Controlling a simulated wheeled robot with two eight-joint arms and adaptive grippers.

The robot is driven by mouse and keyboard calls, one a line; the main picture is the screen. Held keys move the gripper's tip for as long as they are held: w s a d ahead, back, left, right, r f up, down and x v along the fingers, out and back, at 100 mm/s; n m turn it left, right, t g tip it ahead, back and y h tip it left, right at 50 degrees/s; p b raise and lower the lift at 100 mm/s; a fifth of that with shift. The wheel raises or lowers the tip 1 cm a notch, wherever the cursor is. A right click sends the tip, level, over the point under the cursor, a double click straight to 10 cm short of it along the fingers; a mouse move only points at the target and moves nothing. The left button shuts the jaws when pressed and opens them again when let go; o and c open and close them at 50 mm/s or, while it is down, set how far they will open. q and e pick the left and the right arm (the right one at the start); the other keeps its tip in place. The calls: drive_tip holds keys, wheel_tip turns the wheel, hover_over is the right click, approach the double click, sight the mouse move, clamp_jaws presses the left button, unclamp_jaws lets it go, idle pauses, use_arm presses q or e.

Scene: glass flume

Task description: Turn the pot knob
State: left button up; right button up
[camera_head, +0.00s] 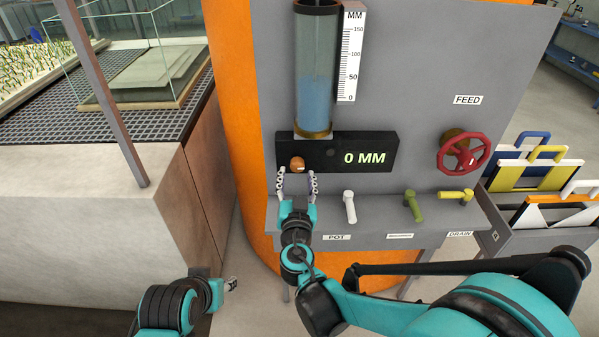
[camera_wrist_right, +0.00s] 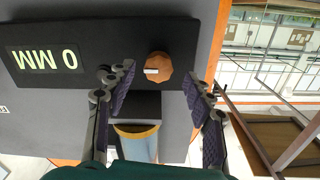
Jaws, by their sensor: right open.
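A faceted orange-brown knob (camera_head: 297,164) with a white pointer mark sits on the left part of the black display panel (camera_head: 375,140), which reads 0 MM. My right gripper (camera_head: 297,178) is open just in front of it, fingers apart. In the right wrist view, the knob (camera_wrist_right: 157,68) appears between and slightly beyond the two fingertips (camera_wrist_right: 158,80); I cannot tell whether they touch it. A POT label (camera_head: 336,237) is on the ledge below a white lever (camera_head: 349,207). My left gripper (camera_head: 231,284) is low at the left, away from the panel; its jaws are too small to read.
A water-filled clear cylinder (camera_head: 316,80) with a scale stands above the display. Green (camera_head: 413,206) and yellow (camera_head: 456,195) levers line the ledge, with a red FEED handwheel (camera_head: 463,154) above. A concrete-sided flume bench (camera_head: 90,215) stands to the left.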

sight(297, 169)
drive_tip(key=shift+w, duration=1.7)
drive_tip(key=c, duration=1.2)
drive_tip(key=shift+o, duration=0.2)
drive_tip(key=shift+n, duration=0.3)
